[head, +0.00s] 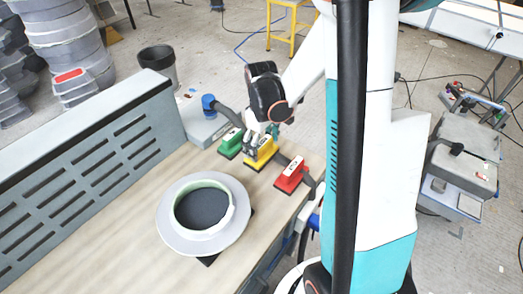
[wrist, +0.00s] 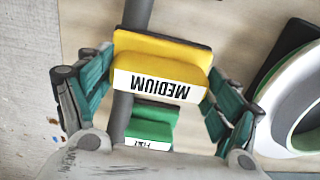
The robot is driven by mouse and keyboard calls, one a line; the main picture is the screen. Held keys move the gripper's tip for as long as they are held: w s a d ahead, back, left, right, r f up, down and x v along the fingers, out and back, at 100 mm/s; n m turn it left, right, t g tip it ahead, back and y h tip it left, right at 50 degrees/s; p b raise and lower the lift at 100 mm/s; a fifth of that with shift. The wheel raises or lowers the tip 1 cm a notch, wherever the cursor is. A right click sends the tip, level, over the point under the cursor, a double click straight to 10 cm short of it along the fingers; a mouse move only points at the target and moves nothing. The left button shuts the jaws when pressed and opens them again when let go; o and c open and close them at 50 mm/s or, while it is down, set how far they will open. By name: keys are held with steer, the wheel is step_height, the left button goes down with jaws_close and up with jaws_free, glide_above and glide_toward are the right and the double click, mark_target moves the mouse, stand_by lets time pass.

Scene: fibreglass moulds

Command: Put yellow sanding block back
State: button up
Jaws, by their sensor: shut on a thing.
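The yellow sanding block (head: 262,154) is between the green and red blocks at the bench's far right part. My gripper (head: 259,140) comes down on it from above and is shut on it. In the wrist view the yellow block (wrist: 160,68) fills the space between my fingers (wrist: 160,80), its white label reading "MEDIUM". I cannot tell whether it touches the surface beneath. The green block (head: 230,143) is to its left and the red block (head: 291,176) to its right. The green block also shows in the wrist view (wrist: 150,127).
A dark grey hose (head: 229,115) with a blue end runs behind and under the blocks. A round white mould ring (head: 175,233) lies on the wooden bench (head: 110,235) in front. A slotted grey panel (head: 85,175) bounds the bench's left side.

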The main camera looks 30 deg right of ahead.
mark_target(261, 143)
steer(key=shift+f, duration=1.1)
steer(key=shift+f+b, duration=0.15)
steer(key=shift+b, duration=0.2)
steer(key=o, duration=0.9)
steer(key=shift+o, duration=0.2)
step_height(261, 143, up, 12)
steer(key=p, duration=0.3)
steer(key=shift+r+p, duration=0.2)
steer(key=shift+p, duration=0.15)
